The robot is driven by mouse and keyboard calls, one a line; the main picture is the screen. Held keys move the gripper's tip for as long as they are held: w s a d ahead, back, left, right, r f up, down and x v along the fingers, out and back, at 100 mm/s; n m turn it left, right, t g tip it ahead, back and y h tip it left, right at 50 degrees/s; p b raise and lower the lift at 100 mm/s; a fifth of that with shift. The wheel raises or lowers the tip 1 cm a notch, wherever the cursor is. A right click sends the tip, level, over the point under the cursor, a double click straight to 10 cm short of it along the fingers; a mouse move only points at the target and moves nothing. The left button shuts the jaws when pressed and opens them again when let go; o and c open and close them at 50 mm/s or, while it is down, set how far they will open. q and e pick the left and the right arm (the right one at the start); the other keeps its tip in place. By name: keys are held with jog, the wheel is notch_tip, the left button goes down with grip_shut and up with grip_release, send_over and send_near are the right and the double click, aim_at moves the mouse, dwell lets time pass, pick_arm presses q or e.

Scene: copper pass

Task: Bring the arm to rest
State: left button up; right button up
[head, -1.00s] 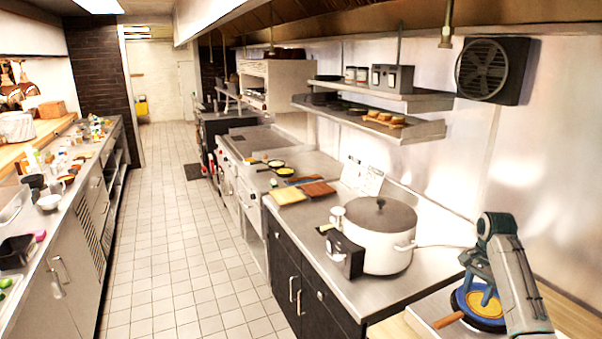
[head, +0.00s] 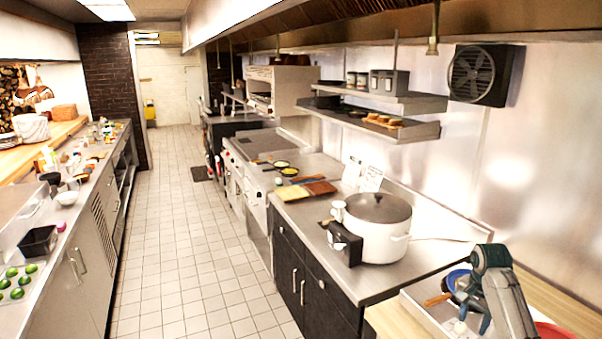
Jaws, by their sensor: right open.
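My right arm comes in at the lower right, bent at a dark grey-green joint. My right gripper (head: 472,316) points down and is open, with nothing seen between its fingers. It hangs in front of a blue pan (head: 457,279) with a wooden handle (head: 437,300). The pan is on a pale tray (head: 417,305) on a wooden surface, partly hidden by the gripper. I cannot tell whether the fingers touch anything. My left gripper is out of view.
A large lidded white pot (head: 377,240) stands on the steel counter (head: 432,262), left of my arm. A small white round thing (head: 459,327) and a red thing (head: 553,331) lie near the gripper. Limes (head: 17,283) sit at far left.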

jog(key=s+a+f+n+t, duration=0.1)
jog(key=s+a+f+n, duration=0.3)
jog(key=s+a+f, duration=0.45)
jog(key=s+a+f+n+t, duration=0.1)
jog(key=s+a+f+n, duration=0.3)
jog(key=s, duration=0.7)
jog(key=s+a+r+n+t, duration=0.1)
jog(key=s+a+r+n, duration=0.15)
jog(key=s, duration=0.75)
jog(key=s+a+r+n+t, duration=0.1)
jog(key=s+a+n, duration=0.15)
jog(key=s, duration=0.75)
notch_tip(320, 180, down, 37)
jog(key=d+g+b, duration=0.2)
jog(key=b, duration=0.6)
pick_arm(q)
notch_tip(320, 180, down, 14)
jog(key=b, duration=0.6)
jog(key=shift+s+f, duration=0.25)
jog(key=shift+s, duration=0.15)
pick_arm(e)
jog(key=s+f, duration=0.9)
jog(key=f, duration=0.4)
jog(key=s+d+f+m+g, duration=0.1)
jog(key=s+f, duration=0.9)
jog(key=f, duration=0.4)
jog(key=shift+d, duration=0.3)
